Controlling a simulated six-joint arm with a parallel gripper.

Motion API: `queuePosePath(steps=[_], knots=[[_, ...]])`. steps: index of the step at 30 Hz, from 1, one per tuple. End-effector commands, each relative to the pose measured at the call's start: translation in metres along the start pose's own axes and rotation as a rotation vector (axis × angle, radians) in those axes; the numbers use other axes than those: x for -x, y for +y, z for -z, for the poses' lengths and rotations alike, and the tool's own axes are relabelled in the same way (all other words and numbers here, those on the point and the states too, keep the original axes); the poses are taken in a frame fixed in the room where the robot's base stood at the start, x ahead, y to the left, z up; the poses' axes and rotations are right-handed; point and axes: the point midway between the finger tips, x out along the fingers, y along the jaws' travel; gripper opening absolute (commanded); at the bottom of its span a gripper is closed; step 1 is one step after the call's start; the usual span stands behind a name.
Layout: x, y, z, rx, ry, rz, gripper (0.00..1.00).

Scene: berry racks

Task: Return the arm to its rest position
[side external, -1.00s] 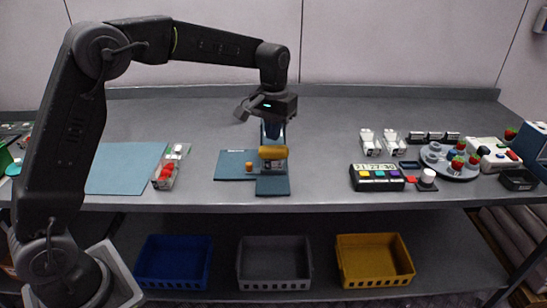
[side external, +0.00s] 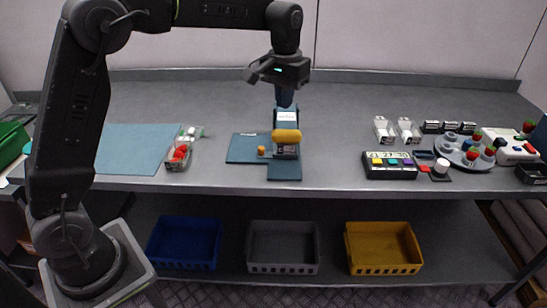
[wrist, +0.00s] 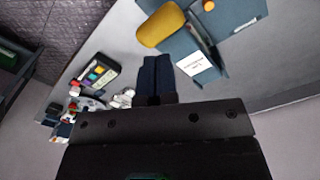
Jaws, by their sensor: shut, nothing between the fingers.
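My gripper (side external: 285,97) is above the middle of the grey bench, pointing down, with its fingers shut and nothing between them. In the wrist view its dark blue fingers (wrist: 157,76) lie together. Below it in the side view stands a dark blue-grey fixture (side external: 250,148) with a yellow-orange cylinder (side external: 286,136) on its upper part. The cylinder also shows in the wrist view (wrist: 161,27), apart from the fingers. A white label (wrist: 194,63) shows on the fixture there. In the side view the gripper partly hides the back of the fixture.
A clear punnet with red berries (side external: 178,155) and a teal mat (side external: 130,148) lie left. A black device with coloured buttons (side external: 389,165), white punnets (side external: 384,129) and a round berry rack (side external: 465,154) stand right. Blue (side external: 186,243), grey (side external: 283,247) and yellow (side external: 383,248) crates sit below.

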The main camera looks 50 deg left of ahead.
Motion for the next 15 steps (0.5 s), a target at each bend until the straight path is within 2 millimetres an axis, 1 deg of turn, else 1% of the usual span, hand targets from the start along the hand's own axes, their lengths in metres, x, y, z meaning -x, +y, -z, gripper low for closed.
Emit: queuePosePath(steps=[1,2,5,6,10,13,15], knots=[[0.011,-0.001,-0.011,-0.01,0.021,-0.005,0.0],[0.017,-0.003,-0.018,-0.016,0.035,-0.008,0.0],[0.036,-0.008,-0.05,-0.045,0.088,-0.018,0.0],[0.043,-0.011,-0.064,-0.057,0.112,-0.023,0.0],[0.057,-0.02,-0.112,-0.098,0.188,-0.035,0.0],[0.06,-0.028,-0.149,-0.129,0.247,-0.043,0.0],[0.059,-0.033,-0.175,-0.151,0.288,-0.048,0.0]])
